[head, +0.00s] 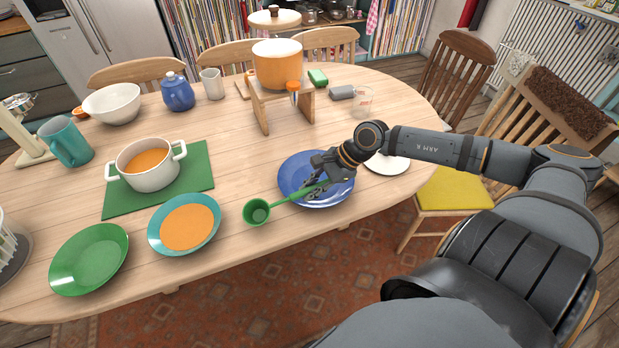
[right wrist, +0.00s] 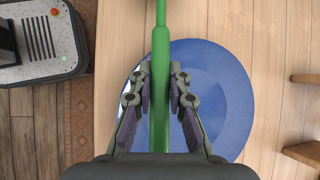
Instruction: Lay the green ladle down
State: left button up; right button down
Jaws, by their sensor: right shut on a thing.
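The green ladle (head: 257,211) is in my right gripper (head: 318,187), which is shut on its handle. Its bowl points left in the head view, beside the blue plate (head: 290,171), and the handle crosses over that plate. In the right wrist view, the ladle handle (right wrist: 160,90) runs between the fingers of my right gripper (right wrist: 160,85), with the blue plate (right wrist: 225,95) below. I cannot tell how high the ladle is above the table. My left gripper is not in view.
A teal plate of orange soup (head: 187,202) and a green plate (head: 90,258) lie to the left. A white pot of soup (head: 147,173) stands on a green mat (head: 200,176). A white saucer (head: 388,163) lies right of the blue plate. The table (head: 230,140) is bare between pot and stand.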

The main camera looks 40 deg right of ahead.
jog(key=shift+f, duration=0.15)
jog(key=shift+d+f, duration=0.1)
jog(key=shift+d+f+t+y, duration=0.15)
jog(key=shift+f+t+y, duration=0.15)
jog(key=shift+f+y, duration=0.2)
jog(key=shift+s+f, duration=0.1)
dwell(0.3)
jog(key=c, duration=1.6)
grip_release()
jog(key=shift+f, duration=0.1)
jog(key=o, duration=0.6)
jog(key=shift+c, duration=0.2)
